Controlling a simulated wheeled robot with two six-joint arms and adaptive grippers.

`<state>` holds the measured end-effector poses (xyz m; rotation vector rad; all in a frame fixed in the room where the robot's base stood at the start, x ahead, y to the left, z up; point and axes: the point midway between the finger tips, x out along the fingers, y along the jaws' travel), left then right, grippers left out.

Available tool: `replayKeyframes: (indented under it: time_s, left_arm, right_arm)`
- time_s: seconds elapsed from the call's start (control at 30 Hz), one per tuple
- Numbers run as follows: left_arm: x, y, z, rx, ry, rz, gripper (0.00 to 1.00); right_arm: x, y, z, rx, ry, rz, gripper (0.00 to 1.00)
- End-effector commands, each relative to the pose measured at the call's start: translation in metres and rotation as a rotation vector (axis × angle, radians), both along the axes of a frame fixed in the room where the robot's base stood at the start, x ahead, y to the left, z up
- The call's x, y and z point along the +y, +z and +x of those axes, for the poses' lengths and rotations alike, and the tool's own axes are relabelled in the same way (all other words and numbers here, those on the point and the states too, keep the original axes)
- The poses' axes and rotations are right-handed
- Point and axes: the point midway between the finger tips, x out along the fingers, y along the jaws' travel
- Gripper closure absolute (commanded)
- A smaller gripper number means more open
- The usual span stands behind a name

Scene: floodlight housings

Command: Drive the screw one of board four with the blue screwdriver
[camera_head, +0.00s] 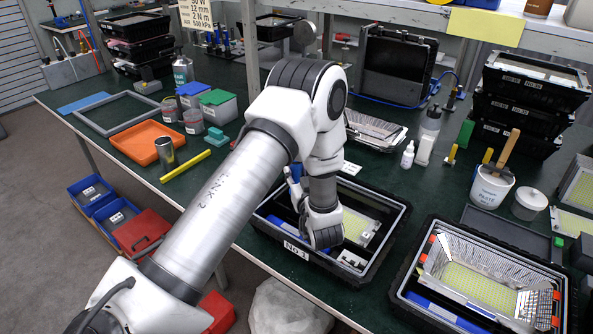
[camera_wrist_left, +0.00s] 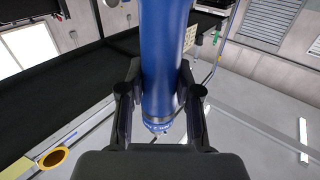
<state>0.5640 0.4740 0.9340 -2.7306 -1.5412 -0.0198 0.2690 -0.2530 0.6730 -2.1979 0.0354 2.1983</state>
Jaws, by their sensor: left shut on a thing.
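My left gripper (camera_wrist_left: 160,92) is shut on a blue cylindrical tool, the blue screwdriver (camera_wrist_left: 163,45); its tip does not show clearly. In the head view, my left arm reaches over the housing marked No 3 (camera_head: 297,251), and my wrist hides part of it. A bit of blue (camera_head: 295,172) shows beside my wrist; the fingers are hidden there. An open housing (camera_head: 408,283) to the right holds a yellow LED board (camera_head: 476,284) in a shiny reflector. I cannot read a number four on any housing or make out screw one. My right gripper is not in view.
A white paste tub (camera_head: 491,188) with a brush and stacked black housings (camera_head: 530,85) stand at the right. A dropper bottle (camera_head: 407,155) stands behind the No 3 housing. An orange tray (camera_head: 147,141) and yellow bar (camera_head: 186,166) lie at the left.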

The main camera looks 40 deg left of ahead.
Motion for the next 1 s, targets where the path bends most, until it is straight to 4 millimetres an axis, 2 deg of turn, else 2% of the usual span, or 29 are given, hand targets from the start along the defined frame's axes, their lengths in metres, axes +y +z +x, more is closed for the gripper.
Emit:
replayKeyframes:
  time_s: [1.0]
  left_arm:
    - [0.0000,-0.0071,-0.0007,0.005,0.000,-0.003,1.00]
  right_arm:
    - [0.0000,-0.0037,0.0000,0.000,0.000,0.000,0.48]
